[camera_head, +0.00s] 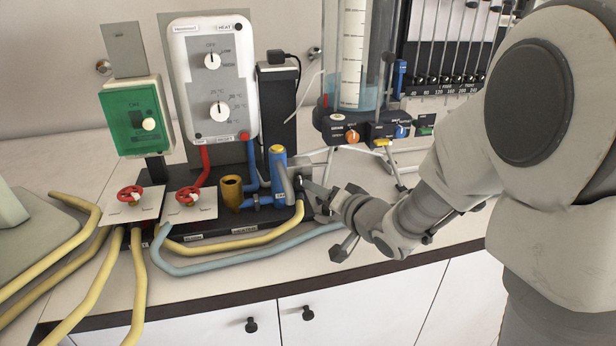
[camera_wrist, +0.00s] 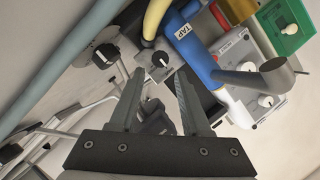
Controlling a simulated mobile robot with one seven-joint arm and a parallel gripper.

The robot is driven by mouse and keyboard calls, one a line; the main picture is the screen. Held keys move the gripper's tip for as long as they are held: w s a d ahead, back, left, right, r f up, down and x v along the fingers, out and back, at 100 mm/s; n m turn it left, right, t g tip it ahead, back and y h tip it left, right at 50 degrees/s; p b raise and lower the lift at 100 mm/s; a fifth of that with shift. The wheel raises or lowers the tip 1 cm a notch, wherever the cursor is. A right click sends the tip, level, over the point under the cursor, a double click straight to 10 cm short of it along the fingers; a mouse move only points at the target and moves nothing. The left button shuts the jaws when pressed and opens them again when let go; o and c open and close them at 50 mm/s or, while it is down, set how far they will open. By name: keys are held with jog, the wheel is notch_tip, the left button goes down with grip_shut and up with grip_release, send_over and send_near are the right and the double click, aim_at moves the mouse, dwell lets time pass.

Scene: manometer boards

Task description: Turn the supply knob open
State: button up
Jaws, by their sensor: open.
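A round black knob (camera_wrist: 160,59) with a white pointer mark sits on a pale grey plate in the wrist view, between and just beyond my fingertips. No label naming it as the supply knob is readable. My gripper (camera_wrist: 160,72) is open, with one finger on each side of the knob's line; I cannot tell whether either touches it. In the head view my gripper (camera_head: 312,190) is at the right end of the black base, beside the grey spout, and this knob is mostly hidden there.
A blue upright tap body (camera_head: 278,170) with a grey spout stands left of my gripper. Two red valve knobs (camera_head: 130,195) (camera_head: 189,196) are farther left. Yellow hoses and a pale blue hose (camera_head: 235,264) run along the front. A water column with an orange knob (camera_head: 352,136) stands behind.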

aim_at(300, 182)
jog(key=x, duration=0.6)
jog(key=shift+b, duration=0.3)
grip_shut()
